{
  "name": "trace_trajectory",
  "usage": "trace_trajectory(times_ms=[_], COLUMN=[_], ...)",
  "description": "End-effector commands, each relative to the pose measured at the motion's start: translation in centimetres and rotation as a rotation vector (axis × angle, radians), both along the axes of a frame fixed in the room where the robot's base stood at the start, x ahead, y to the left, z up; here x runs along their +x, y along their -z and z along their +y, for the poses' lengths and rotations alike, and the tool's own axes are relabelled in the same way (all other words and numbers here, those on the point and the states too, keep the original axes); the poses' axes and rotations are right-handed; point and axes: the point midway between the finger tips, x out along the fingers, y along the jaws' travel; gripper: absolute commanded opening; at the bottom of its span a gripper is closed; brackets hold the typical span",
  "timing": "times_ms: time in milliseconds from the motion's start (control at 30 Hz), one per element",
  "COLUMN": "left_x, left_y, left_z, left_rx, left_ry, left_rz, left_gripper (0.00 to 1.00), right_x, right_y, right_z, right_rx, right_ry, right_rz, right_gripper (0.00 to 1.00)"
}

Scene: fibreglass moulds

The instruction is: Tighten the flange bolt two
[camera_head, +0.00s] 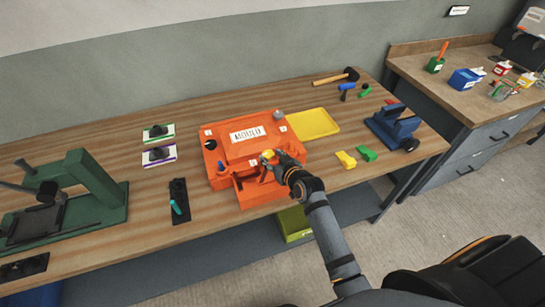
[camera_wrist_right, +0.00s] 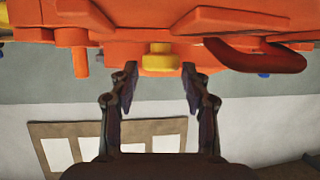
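The orange mould (camera_head: 232,162) with a white label plate sits on the wooden bench. A yellow bolt head (camera_head: 267,155) shows at its front; in the right wrist view the yellow bolt (camera_wrist_right: 160,60) stands out from the orange body. My right gripper (camera_head: 265,170) is at the front of the mould, close to this bolt. In the wrist view its two fingers (camera_wrist_right: 159,75) are spread, with the bolt between and just beyond the tips and gaps at both sides. I cannot tell whether this bolt is flange bolt two. My left gripper is not in view.
A red curved handle (camera_wrist_right: 258,57) lies close right of the fingers in the wrist view. A yellow tray (camera_head: 314,124), a blue vice-like fixture (camera_head: 392,128) and yellow and green blocks (camera_head: 345,160) stand right of the mould. A green press (camera_head: 92,190) stands left.

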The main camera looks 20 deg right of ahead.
Motion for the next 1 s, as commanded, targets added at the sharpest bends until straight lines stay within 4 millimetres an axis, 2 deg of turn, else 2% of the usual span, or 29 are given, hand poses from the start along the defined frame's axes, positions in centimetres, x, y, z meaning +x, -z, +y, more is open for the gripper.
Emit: trace_trajectory(times_ms=[33, 100, 367, 467, 567, 800, 1000], left_x=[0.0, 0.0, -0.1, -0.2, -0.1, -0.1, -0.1], left_y=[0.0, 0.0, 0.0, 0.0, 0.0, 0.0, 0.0], left_z=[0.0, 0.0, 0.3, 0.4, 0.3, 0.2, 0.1], left_rx=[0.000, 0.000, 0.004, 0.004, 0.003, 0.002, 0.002], left_ry=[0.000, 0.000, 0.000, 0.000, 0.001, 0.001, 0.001], left_rz=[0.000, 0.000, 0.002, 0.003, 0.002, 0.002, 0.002], left_gripper=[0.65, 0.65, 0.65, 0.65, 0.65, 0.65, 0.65], right_x=[0.0, 0.0, 0.0, -0.7, -2.3, -7.7, -10.4], right_y=[0.0, 0.0, 0.0, -0.2, -0.8, -3.0, -4.2], right_z=[0.0, 0.0, 0.0, -0.1, -0.4, -1.4, -1.8], right_rx=[0.000, 0.000, 0.000, 0.000, -0.001, -0.003, -0.001], right_ry=[0.000, 0.000, -0.001, 0.000, 0.000, -0.001, -0.001], right_rz=[0.000, 0.000, 0.001, 0.001, 0.002, 0.003, 0.002], right_gripper=[0.58, 0.65, 0.65, 0.65, 0.65, 0.65, 0.65])
